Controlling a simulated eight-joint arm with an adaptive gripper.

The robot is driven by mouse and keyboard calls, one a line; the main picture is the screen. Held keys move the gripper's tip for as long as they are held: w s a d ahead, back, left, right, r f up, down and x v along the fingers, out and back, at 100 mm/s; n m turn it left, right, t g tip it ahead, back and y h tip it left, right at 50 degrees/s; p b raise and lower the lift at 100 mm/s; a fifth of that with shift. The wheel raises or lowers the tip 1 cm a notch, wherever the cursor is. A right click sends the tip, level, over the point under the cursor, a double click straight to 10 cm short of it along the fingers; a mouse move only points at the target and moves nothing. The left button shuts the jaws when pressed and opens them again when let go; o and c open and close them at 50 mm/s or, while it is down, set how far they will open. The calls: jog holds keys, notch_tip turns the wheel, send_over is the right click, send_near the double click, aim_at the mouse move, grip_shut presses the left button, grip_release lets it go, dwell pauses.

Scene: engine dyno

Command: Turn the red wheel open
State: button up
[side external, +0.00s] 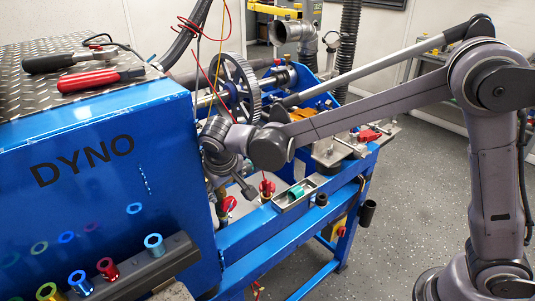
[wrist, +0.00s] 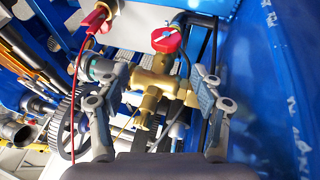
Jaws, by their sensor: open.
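The red wheel (wrist: 167,39) shows near the top middle of the wrist view, on top of a brass valve body (wrist: 153,85). In the side external view a small red part, which seems to be the same wheel (side external: 229,204), shows low beside the blue DYNO cabinet. My gripper (wrist: 155,80) is open, with one finger on each side of the brass body in the picture. The wheel lies beyond the fingertips, and I see no grip on it. In the side external view my gripper (side external: 232,187) points down beside the cabinet, close to the wheel. Exact contact is unclear.
A large gear (side external: 238,85) is behind the arm. A small tray (side external: 294,194) holds a green cylinder.

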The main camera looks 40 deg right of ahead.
aim_at(229, 200)
jog(key=shift+r, duration=1.95)
jog(key=f+y, duration=0.1)
jog(key=f, duration=0.2)
jog(key=w+d+f+y, duration=0.1)
jog(key=f, duration=0.3)
jog(key=w+f, duration=0.1)
jog(key=f, duration=0.3)
jog(key=shift+d+f+m+y, duration=0.25)
jog(key=shift+d+m+y, duration=0.05)
jog(key=shift+d+y, duration=0.1)
jog(key=shift+a, duration=0.1)
jog(key=c, duration=1.1)
